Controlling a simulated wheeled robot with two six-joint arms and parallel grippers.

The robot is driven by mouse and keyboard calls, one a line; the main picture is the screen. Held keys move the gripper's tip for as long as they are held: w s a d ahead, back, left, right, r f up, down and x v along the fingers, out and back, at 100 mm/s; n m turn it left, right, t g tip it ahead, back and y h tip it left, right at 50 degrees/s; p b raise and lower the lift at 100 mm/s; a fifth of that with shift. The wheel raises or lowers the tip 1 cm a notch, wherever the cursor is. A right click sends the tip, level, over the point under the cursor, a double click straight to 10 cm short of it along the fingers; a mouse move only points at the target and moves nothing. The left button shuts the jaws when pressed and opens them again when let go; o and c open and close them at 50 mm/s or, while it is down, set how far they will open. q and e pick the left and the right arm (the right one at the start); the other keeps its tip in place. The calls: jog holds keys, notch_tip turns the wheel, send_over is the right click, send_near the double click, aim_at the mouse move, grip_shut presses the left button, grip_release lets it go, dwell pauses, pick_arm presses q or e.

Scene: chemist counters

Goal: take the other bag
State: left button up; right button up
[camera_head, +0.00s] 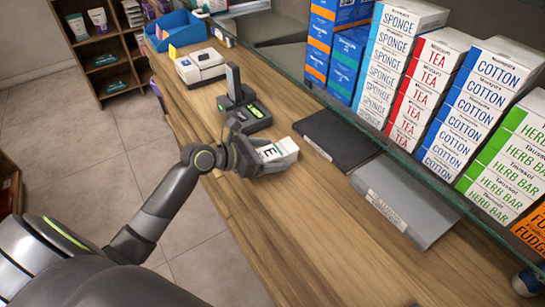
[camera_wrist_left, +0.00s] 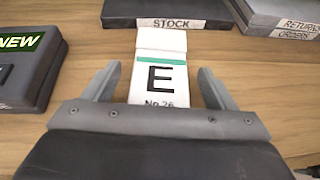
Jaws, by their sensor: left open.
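A white paper bag (camera_head: 284,150) with a green stripe and a black letter E stands or lies on the wooden counter (camera_head: 290,240). In the left wrist view the bag (camera_wrist_left: 160,78) is between the two fingers, with a gap on each side. My left gripper (camera_head: 258,162) is open around the bag's near part and not closed on it. The gripper hides part of the bag in the head view. No second bag can be made out clearly. My right gripper is not in view.
Behind the bag lie a black folder marked STOCK (camera_head: 335,140) and a grey one (camera_head: 405,198). A dark card terminal (camera_head: 243,105) stands left of the bag. Boxes of tea (camera_head: 425,85) and other goods line the back. The counter's right front is clear.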

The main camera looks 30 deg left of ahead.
pick_arm(q)
jog(key=c, duration=1.1)
